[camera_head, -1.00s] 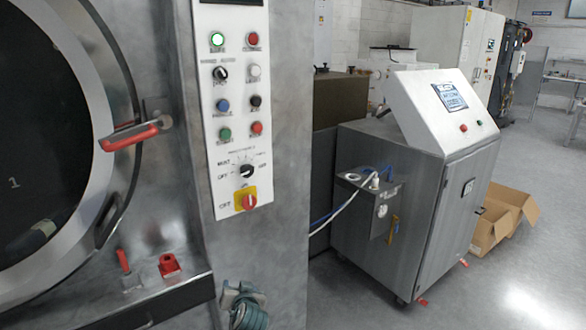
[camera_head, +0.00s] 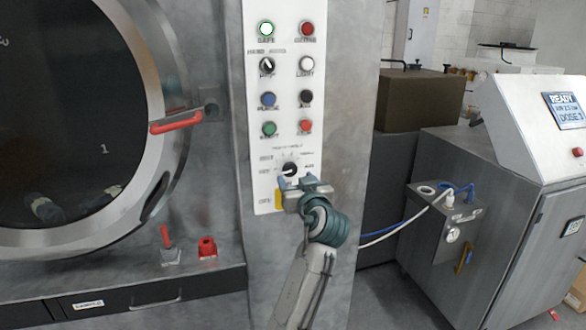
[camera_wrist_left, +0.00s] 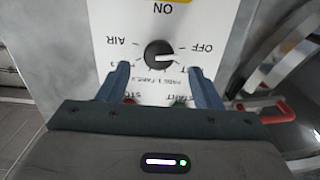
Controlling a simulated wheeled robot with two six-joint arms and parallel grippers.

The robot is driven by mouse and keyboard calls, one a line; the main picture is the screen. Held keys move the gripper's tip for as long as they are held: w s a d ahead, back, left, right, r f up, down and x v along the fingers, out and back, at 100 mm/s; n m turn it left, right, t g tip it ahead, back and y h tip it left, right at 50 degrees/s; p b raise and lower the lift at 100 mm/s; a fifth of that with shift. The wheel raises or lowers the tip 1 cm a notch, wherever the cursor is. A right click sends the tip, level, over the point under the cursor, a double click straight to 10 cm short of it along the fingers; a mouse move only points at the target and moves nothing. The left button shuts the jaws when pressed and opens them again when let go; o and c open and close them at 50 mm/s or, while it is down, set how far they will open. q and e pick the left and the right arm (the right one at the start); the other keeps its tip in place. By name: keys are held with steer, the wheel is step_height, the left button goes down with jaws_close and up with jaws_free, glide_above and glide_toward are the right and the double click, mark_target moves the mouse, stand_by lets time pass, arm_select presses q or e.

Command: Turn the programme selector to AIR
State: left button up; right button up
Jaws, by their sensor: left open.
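The programme selector (camera_head: 289,168) is a round black knob with a pale mark on a white panel. In the left wrist view the knob (camera_wrist_left: 159,54) and its dial appear upside down, with AIR (camera_wrist_left: 124,42) on the left and OFF (camera_wrist_left: 201,48) on the right. The pale mark is too small to read its setting surely. My left gripper (camera_head: 297,182) is open in front of the dial, just below the knob. In the left wrist view its blue-grey fingers (camera_wrist_left: 158,70) lie to either side of the knob, apart from it. My right gripper is out of view.
The yellow switch plate (camera_head: 267,201) below the dial is largely hidden by my gripper. Buttons (camera_head: 268,129) sit above it. A round door with a red handle (camera_head: 176,123) stands left. A grey cabinet (camera_head: 475,185) with cables stands right.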

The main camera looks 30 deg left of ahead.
mark_target(291, 170)
arm_select(q)
steer(key=p+x, duration=0.1)
steer(key=x, duration=0.4)
steer(key=shift+w, duration=0.15)
steer(key=c, duration=1)
